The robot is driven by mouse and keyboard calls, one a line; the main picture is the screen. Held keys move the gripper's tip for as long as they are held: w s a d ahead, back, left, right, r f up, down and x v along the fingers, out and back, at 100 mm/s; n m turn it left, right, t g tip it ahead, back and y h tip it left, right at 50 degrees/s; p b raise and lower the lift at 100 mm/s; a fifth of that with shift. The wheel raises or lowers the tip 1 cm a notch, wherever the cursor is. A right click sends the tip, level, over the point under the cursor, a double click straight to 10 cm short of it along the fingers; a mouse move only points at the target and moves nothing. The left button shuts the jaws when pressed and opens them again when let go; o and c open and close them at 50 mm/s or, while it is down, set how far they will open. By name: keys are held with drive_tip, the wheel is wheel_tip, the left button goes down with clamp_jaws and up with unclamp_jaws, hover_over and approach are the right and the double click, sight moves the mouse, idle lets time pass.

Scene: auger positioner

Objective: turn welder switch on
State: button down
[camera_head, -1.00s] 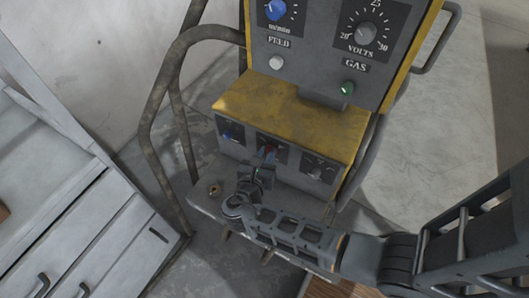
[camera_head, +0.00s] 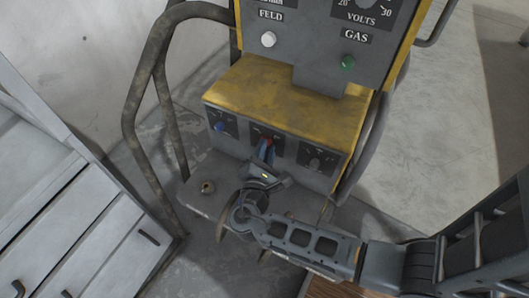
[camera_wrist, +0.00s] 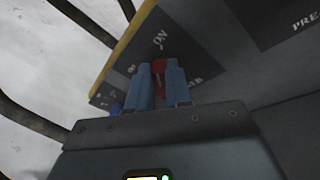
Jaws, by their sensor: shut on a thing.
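The welder (camera_head: 290,85) is a grey and yellow machine with a lower front row of small control panels. The red switch (camera_wrist: 159,67) is on the middle panel, with the word "ON" beside it in the wrist view. My gripper (camera_wrist: 159,82) has its two blue fingers shut on the red switch, one on each side. In the head view my gripper (camera_head: 265,150) reaches the middle lower panel, and its fingers mostly hide the switch. The switch's exact position is hard to tell.
A blue knob (camera_head: 219,127) is on the panel to the left and a dark knob (camera_head: 314,163) on the panel to the right. Bent metal tube rails (camera_head: 135,110) flank the welder. A grey drawer cabinet (camera_head: 85,225) stands at left.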

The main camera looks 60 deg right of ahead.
drive_tip(key=shift+f+m+b, duration=0.1)
drive_tip(key=shift+m+b, duration=0.2)
drive_tip(key=shift+m, duration=0.2)
drive_tip(key=c, duration=1.1)
unclamp_jaws()
drive_tip(key=shift+o, duration=0.2)
drive_tip(key=v, duration=0.8)
